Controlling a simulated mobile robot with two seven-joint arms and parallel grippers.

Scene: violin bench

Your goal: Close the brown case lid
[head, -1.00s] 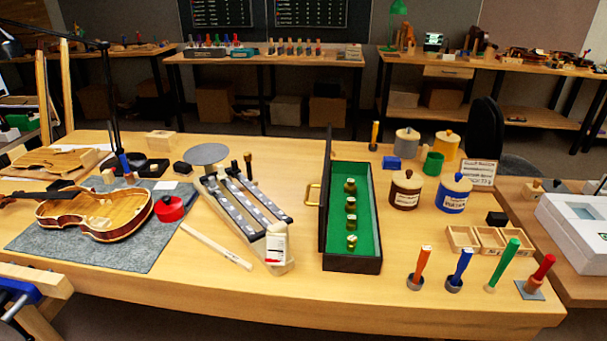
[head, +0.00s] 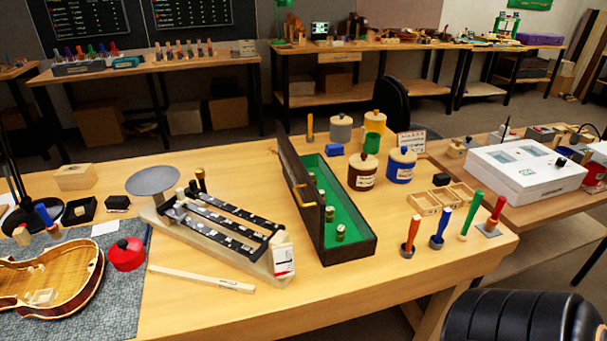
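The dark brown case (head: 352,246) stands on the bench in the middle of the head view. Its lid (head: 296,194) is open and stands up along the case's left side, leaning a little left. A brass handle (head: 303,196) is on the lid's outer left face. The case's green-lined inside (head: 357,224) is open to view, with several small brass and green pieces in it, partly hidden by the lid. Neither gripper is in view. A dark rounded part at the bottom right looks like my own arm.
A balance scale (head: 215,232) stands close left of the case. Jars (head: 363,172) and small wooden trays (head: 440,199) are on its right, with coloured-handled tools (head: 410,238) in front of them. Bare bench top (head: 300,297) lies in front of the case.

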